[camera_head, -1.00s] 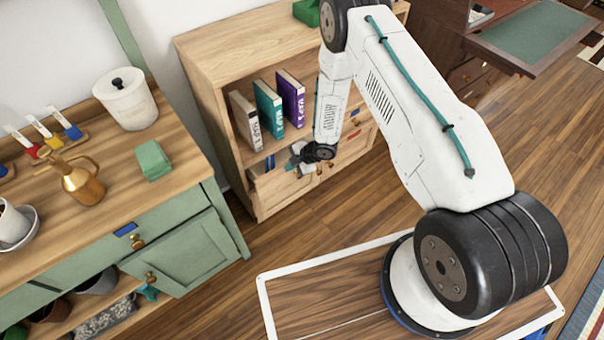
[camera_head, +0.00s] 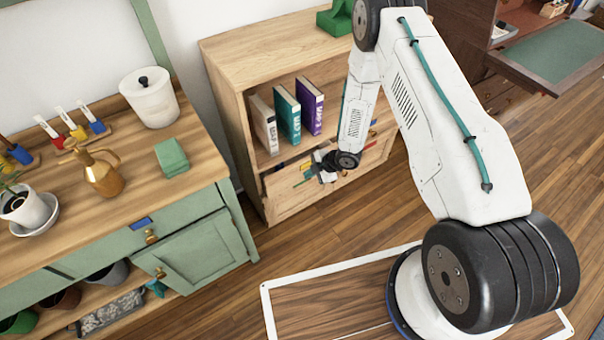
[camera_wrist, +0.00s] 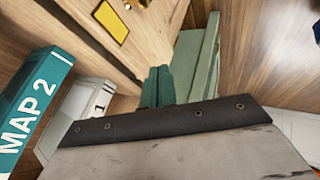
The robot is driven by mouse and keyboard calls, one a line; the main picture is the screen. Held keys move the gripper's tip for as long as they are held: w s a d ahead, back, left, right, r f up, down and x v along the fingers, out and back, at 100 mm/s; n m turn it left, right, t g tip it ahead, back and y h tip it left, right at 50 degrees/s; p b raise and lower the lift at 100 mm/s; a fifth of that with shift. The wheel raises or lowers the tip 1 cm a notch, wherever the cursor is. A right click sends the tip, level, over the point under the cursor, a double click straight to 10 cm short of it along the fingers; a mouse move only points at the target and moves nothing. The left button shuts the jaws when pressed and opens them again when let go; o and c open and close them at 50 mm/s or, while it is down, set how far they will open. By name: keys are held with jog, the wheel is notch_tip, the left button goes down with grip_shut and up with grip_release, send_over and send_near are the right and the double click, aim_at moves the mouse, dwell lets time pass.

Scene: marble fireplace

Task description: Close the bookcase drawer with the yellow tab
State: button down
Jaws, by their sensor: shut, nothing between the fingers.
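The wooden bookcase (camera_head: 235,65) stands beyond my arm, with drawers below its book shelf. In the wrist view, a wooden drawer front (camera_wrist: 150,50) carries a yellow tab (camera_wrist: 112,22) beside a brass knob (camera_wrist: 135,4). A dark line runs along the drawer front's edge; I cannot tell how far the drawer stands out. My gripper (camera_head: 318,172) is shut and empty, low in front of the bookcase's left drawer area, which it partly hides. Contact cannot be made out.
Books stand on the shelf above, including a teal one (camera_head: 287,112) and a purple one (camera_head: 310,105). Red (camera_head: 370,146) and blue (camera_head: 373,122) tabs mark drawers to the right. A green cabinet (camera_head: 205,250) stands at left.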

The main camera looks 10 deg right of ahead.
jog(key=v, duration=0.6)
jog(key=shift+a+r, duration=0.2)
jog(key=shift+a, duration=0.05)
jog(key=c, duration=2)
grip_release()
jog(key=shift+s+d+r, duration=0.15)
jog(key=shift+s+r, duration=0.05)
jog(key=shift+r, duration=0.05)
jog(key=o, duration=0.9)
jog(key=s+f, duration=0.2)
jog(key=shift+s+f+g, duration=0.25)
jog(key=shift+g, duration=0.05)
notch_tip(320, 180, down, 20)
jog(key=s+a+m+t+y, duration=0.1)
jog(key=a+m+t, duration=0.2)
jog(key=m+t, duration=0.5)
jog(key=w+r+m+t, duration=0.1)
jog(key=w+t, duration=0.1)
jog(key=w, duration=0.2)
jog(key=w+d+r+m+t+h, duration=0.1)
jog(key=w+r+m+t, duration=0.1)
jog(key=w, duration=0.2)
jog(key=w+d+r+m+t, duration=0.1)
jog(key=w+r+m, duration=0.1)
jog(key=w, duration=0.2)
jog(key=shift+r+t+h, duration=0.1)
jog(key=shift+t+h, duration=0.2)
jog(key=shift+t, duration=0.1)
